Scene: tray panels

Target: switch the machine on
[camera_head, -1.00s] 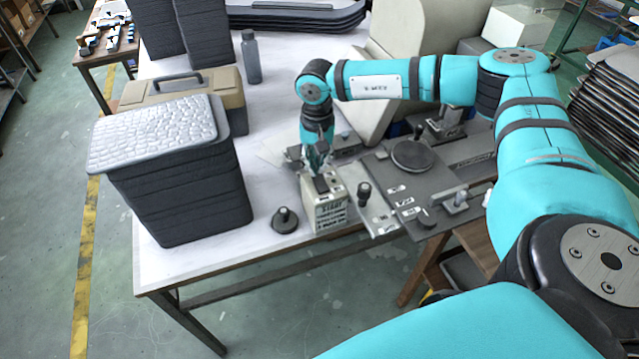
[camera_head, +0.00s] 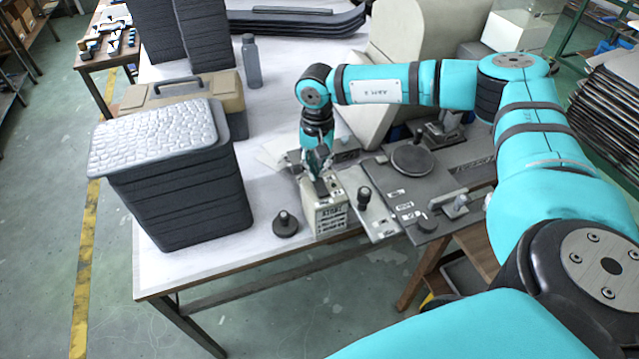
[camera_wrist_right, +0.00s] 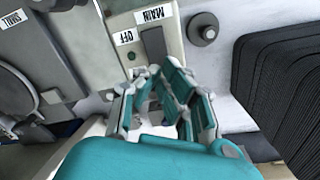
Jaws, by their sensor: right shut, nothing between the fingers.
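A pale control box (camera_head: 328,222) stands at the front edge of the white table in the head view. The wrist view shows its top (camera_wrist_right: 176,32), with a dark rocker switch (camera_wrist_right: 153,42) beside labels reading MAIN and OFF. A small dark green round spot (camera_wrist_right: 131,56) lies near the OFF label. My right gripper (camera_head: 320,168) points down over the box, shut and empty. In the wrist view its fingertips (camera_wrist_right: 166,70) are close to the lower end of the switch. I cannot tell whether they touch it. My left gripper is out of view.
A black knob on a round base (camera_head: 285,224) stands left of the box. A tall dark stack with a bumpy grey top (camera_head: 155,138) stands further left. A grey plate with levers and a disc (camera_head: 413,160) lies to the right. A bottle (camera_head: 251,62) stands behind.

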